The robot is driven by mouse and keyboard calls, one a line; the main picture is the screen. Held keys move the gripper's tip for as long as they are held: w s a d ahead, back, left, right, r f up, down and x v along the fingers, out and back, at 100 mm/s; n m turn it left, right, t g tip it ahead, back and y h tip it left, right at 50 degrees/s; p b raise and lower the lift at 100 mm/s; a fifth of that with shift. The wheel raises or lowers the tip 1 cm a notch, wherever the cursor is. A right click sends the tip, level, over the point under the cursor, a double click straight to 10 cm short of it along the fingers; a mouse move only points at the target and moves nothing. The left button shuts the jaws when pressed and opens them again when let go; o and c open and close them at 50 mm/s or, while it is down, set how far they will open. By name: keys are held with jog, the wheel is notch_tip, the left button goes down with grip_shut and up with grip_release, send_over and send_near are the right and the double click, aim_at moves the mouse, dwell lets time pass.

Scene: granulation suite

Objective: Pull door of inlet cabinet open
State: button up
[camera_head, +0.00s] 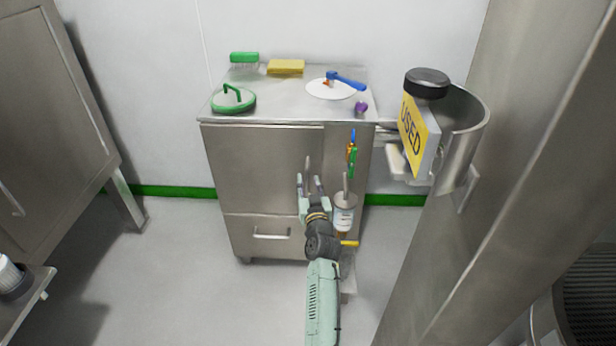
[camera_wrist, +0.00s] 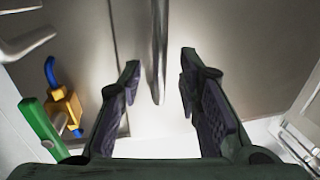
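A steel cabinet (camera_head: 262,160) stands against the wall in the head view, its front door closed. I take it as the inlet cabinet, though no label shows. A vertical bar handle (camera_head: 308,163) is near the door's right edge. My gripper (camera_head: 310,180) is open in front of the door, just at the lower part of this handle. In the wrist view the handle (camera_wrist: 157,45) stands between the two open fingers (camera_wrist: 160,75), with a gap on each side. Neither finger visibly touches it.
Below the door is a drawer with a horizontal handle (camera_head: 271,235). Colored tools (camera_head: 352,155) and a white bottle (camera_head: 344,212) hang right of the door. A steel column (camera_head: 480,190) stands at the right. Floor (camera_head: 175,270) at left is clear.

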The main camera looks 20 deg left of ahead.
jog(key=shift+x, duration=1.4)
jog(key=shift+c, duration=0.2)
grip_shut()
